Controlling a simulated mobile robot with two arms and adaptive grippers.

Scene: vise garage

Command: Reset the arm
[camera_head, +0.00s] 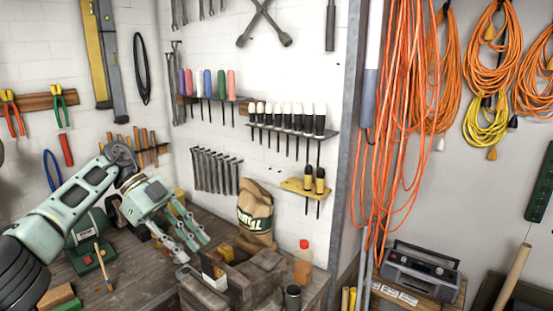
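My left arm (62,212) reaches in from the left over the wooden workbench (150,285), bent at its elbow. My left gripper (194,248) points down and to the right, with its two fingers apart and nothing visible between them. I cannot tell exactly how high the fingertips are over the bench. My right arm and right gripper are not in view.
A green tool (85,258) sits under my arm. Screwdriver racks (292,128) line the wall; orange cords (395,120) hang right, above a radio (422,272).

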